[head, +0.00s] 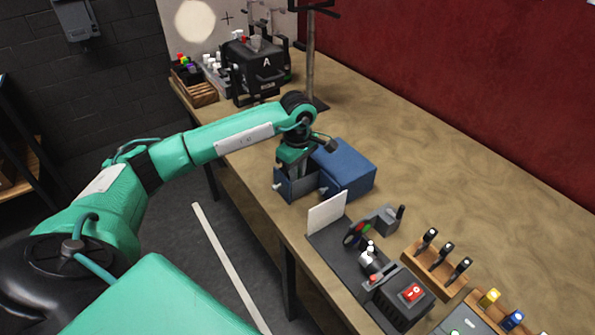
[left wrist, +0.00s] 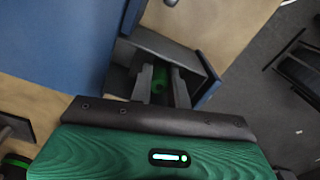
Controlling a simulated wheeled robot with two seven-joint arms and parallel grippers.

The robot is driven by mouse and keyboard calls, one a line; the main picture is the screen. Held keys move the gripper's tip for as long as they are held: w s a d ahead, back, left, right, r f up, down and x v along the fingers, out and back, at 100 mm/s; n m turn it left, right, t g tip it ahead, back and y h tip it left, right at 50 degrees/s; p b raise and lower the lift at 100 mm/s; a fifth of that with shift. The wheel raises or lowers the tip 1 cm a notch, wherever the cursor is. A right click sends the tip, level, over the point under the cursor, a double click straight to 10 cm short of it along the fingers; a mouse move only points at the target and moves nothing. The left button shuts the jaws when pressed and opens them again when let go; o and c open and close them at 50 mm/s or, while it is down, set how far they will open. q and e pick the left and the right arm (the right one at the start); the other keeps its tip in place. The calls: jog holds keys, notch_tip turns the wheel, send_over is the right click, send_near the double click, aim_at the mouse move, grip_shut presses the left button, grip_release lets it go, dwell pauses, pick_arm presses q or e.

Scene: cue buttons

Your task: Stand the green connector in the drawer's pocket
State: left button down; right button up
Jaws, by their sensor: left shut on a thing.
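The blue drawer box (head: 348,168) stands on the table, and its grey drawer (head: 297,188) is pulled out. In the left wrist view the blue box (left wrist: 55,40) is at the left and the open drawer (left wrist: 160,45) is at top centre. My left gripper (head: 293,168) points down into the drawer. In the left wrist view my left gripper (left wrist: 160,88) is shut on the green connector (left wrist: 160,78), which shows between the fingers inside the drawer. The connector's lower end and the pocket are hidden, so I cannot tell whether it is seated. My right gripper is out of view.
A dark device with a white panel (head: 327,212) and a red switch (head: 412,292) stands nearer on the table. Wooden racks of tools (head: 440,262) are at the right. A black box marked A (head: 258,72) and a wooden crate (head: 196,88) are at the back. Table right of the blue box is clear.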

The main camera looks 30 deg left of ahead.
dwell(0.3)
pick_arm(q)
jog(key=c, duration=1.3)
grip_release()
jog(key=shift+c, duration=0.2)
jog(key=shift+o, duration=1.2)
jog(key=shift+f, duration=0.1)
jog(key=shift+s+r+p, duration=0.1)
jog(key=shift+r+p, duration=0.65)
jog(key=shift+r, duration=0.8)
jog(key=shift+r+p, duration=0.85)
jog(key=shift+r, duration=1.2)
